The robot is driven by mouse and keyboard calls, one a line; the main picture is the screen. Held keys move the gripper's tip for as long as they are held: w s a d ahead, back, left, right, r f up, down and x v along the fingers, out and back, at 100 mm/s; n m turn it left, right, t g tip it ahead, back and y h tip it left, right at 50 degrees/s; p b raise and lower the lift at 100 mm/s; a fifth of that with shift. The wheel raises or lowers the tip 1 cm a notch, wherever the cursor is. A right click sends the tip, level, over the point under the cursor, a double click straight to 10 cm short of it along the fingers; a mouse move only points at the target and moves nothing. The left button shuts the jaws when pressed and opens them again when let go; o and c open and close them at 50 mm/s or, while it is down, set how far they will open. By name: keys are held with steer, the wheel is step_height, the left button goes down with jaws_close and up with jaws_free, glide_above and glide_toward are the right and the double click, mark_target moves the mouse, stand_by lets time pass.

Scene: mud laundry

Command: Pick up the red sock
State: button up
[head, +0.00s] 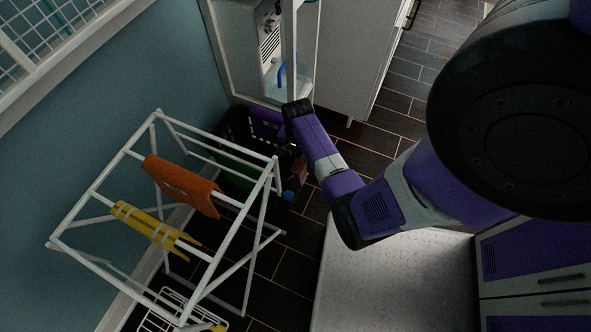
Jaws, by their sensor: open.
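A small dark red cloth (301,169), which looks like the red sock, shows at the right side of the dark laundry basket (232,179) on the floor. It is partly in shadow, and I cannot tell whether it is inside the basket or against its rim. My gripper (284,148) is at the end of the arm, low over the right part of the basket, close to the red cloth. It is open, with its fingers dark and hard to make out. I cannot tell whether they touch the cloth.
A white drying rack (154,128) stands left of the basket, holding an orange cloth (182,186) and a yellow striped cloth (150,225). A small blue thing (288,196) is by the basket. A white cabinet (352,50) stands behind. Dark tiled floor (400,95) is clear at upper right.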

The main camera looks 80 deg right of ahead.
mark_target(297, 166)
steer(key=shift+s+a+f+m+g+y, duration=0.15)
steer(key=shift+s+a+m+y, duration=0.15)
steer(key=shift+a, duration=0.3)
steer(key=shift+s+a+f+m+g+y, duration=0.1)
steer(key=shift+s+a+g+y, duration=0.1)
steer(key=shift+s+a, duration=0.3)
steer(key=f+b, duration=0.1)
steer(key=f, duration=0.2)
steer(key=f+b, duration=0.2)
steer(key=f, duration=0.2)
steer(key=shift+w+d+f, duration=0.15)
steer(key=shift+d+f, duration=0.05)
steer(key=shift+f, duration=0.1)
steer(key=c, duration=1.5)
steer(key=shift+o, duration=0.2)
steer(key=shift+r, duration=0.1)
step_height(297, 166, up, 20)
steer(key=p, duration=0.6)
